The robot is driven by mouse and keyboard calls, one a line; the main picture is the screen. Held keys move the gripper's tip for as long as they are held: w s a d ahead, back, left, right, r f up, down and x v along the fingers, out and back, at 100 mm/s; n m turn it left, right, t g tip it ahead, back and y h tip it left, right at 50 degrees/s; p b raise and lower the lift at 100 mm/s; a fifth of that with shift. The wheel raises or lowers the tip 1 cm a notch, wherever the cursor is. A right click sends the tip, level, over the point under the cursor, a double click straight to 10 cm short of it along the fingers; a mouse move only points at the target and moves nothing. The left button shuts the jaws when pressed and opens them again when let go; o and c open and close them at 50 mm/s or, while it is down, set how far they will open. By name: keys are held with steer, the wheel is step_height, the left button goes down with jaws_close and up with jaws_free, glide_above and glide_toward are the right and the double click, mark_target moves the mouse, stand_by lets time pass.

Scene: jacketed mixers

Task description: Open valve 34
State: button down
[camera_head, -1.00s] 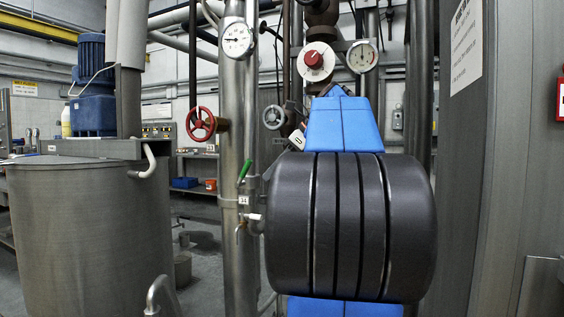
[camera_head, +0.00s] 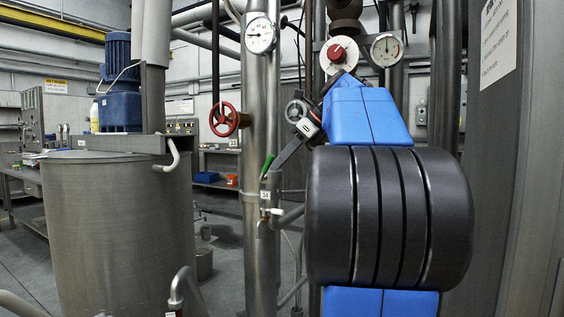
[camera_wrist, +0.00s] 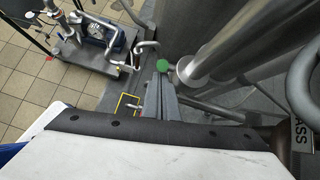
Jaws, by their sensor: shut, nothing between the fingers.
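Valve 34 is on the vertical steel pipe left of my arm, with a tag reading 34 (camera_head: 265,194). Its green handle (camera_head: 268,163) stands up and tilts to the right. My gripper (camera_head: 278,169) reaches down-left from behind my arm, shut and empty, its tips close to the right of the green handle. In the wrist view the shut fingers (camera_wrist: 161,78) point at the green handle end (camera_wrist: 162,66), just ahead of the tips. I cannot tell whether they touch. The valve body is partly hidden in the wrist view.
A red handwheel (camera_head: 225,119) and a gauge (camera_head: 260,36) are on or near the pipe, above the valve. A large steel tank (camera_head: 115,235) with a blue motor stands at the left. In the wrist view a wheeled pump cart (camera_wrist: 95,45) stands on the tiled floor.

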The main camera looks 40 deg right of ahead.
steer(key=shift+w+r, duration=0.1)
steer(key=shift+w+a+r, duration=0.3)
steer(key=shift+w+r, duration=0.35)
steer(key=shift+w, duration=0.15)
steer(key=shift+w+a+r, duration=0.25)
steer(key=shift+w+r, duration=0.4)
steer(key=shift+w, duration=0.15)
steer(key=shift+w+r, duration=0.15)
steer(key=shift+r, duration=0.05)
